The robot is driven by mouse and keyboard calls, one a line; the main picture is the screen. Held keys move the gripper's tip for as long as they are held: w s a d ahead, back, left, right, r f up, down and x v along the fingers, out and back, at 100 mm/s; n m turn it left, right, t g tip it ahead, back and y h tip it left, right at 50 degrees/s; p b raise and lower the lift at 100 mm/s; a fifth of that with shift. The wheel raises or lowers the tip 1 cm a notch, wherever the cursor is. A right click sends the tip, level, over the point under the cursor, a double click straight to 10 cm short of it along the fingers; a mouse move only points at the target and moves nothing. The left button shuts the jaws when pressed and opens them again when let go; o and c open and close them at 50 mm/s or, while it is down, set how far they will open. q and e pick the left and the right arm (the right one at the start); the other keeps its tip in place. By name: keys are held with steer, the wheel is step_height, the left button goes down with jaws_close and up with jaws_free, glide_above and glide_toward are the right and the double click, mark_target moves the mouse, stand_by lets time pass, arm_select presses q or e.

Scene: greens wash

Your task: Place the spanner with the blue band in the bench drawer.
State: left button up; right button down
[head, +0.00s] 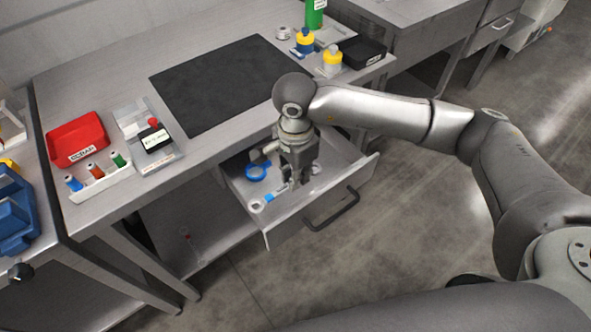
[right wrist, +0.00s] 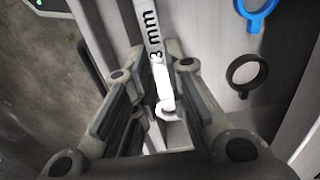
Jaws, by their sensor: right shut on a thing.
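The bench drawer (head: 318,208) is pulled open below the bench top. My right gripper (head: 297,181) points down into it and is shut on the spanner. In the right wrist view the spanner (right wrist: 153,25), marked "3 mm", runs between the fingers (right wrist: 157,85). I cannot tell whether it touches the drawer floor. My left gripper is not in view.
A blue ring (head: 256,172) lies in the drawer; a black ring (right wrist: 246,72) shows beside it in the right wrist view. The bench top holds a black mat (head: 215,85), a red bin (head: 76,140) and several bottles at the back right. The drawer handle (head: 335,210) juts out.

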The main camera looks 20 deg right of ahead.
steer(key=w+f, duration=0.2)
steer(key=w+d+f, duration=0.1)
steer(key=w+f, duration=0.1)
steer(key=w+d+f+p, duration=0.1)
steer(key=f, duration=0.1)
steer(key=shift+w+f, duration=0.2)
steer(key=shift+w, duration=0.2)
steer(key=shift+w+d+f, duration=0.1)
steer(key=shift+f, duration=1.55)
steer(key=shift+f, duration=0.15)
steer(key=c, duration=1.4)
jaws_free()
steer(key=shift+c, duration=0.2)
step_height(320, 180, up, 12)
steer(key=b, duration=0.1)
steer(key=shift+r, duration=0.2)
